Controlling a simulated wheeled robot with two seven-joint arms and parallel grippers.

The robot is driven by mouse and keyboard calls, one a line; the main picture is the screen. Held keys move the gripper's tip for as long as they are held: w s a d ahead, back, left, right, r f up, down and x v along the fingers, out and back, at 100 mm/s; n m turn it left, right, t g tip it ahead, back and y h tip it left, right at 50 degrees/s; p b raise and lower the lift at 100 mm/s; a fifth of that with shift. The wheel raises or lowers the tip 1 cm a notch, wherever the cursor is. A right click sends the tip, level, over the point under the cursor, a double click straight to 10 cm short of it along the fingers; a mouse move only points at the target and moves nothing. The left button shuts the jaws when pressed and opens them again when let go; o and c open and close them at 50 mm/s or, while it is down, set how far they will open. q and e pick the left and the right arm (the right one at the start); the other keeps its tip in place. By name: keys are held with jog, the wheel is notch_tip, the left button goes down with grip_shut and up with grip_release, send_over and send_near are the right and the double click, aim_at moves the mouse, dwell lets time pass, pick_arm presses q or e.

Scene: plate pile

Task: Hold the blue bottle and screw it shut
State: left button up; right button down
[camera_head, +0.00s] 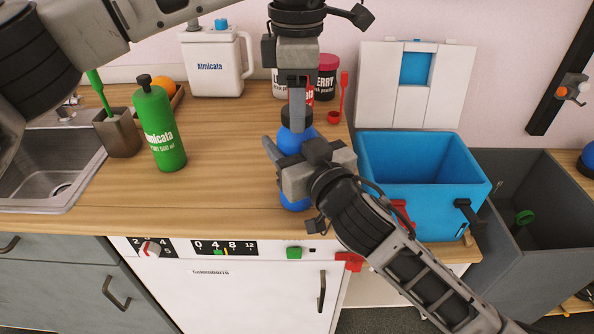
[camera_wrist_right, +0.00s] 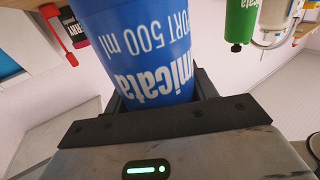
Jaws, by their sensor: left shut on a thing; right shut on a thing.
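The blue bottle (camera_head: 291,142) stands upright near the front edge of the wooden counter in the head view. My right gripper (camera_head: 278,155) is shut around its body from the front right and covers its middle. The right wrist view shows the bottle's blue, white-lettered body (camera_wrist_right: 145,50) between the fingers. A dark cap (camera_head: 297,117) shows at the bottle's top. My left gripper (camera_head: 297,100) comes down from above, shut on the cap. I cannot tell how tightly the cap sits on the bottle.
A green bottle (camera_head: 158,130) stands to the left, beside a utensil holder (camera_head: 118,134) and the sink (camera_head: 45,185). A white canister (camera_head: 213,70) and jars (camera_head: 327,78) stand behind. A blue bin (camera_head: 425,195) is close on the right. The counter's middle left is clear.

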pick_arm(q)
jog(key=shift+m, duration=0.6)
jog(key=o, duration=1.2)
notch_tip(320, 180, up, 12)
pick_arm(e)
jog(key=shift+c, duration=2)
grip_release()
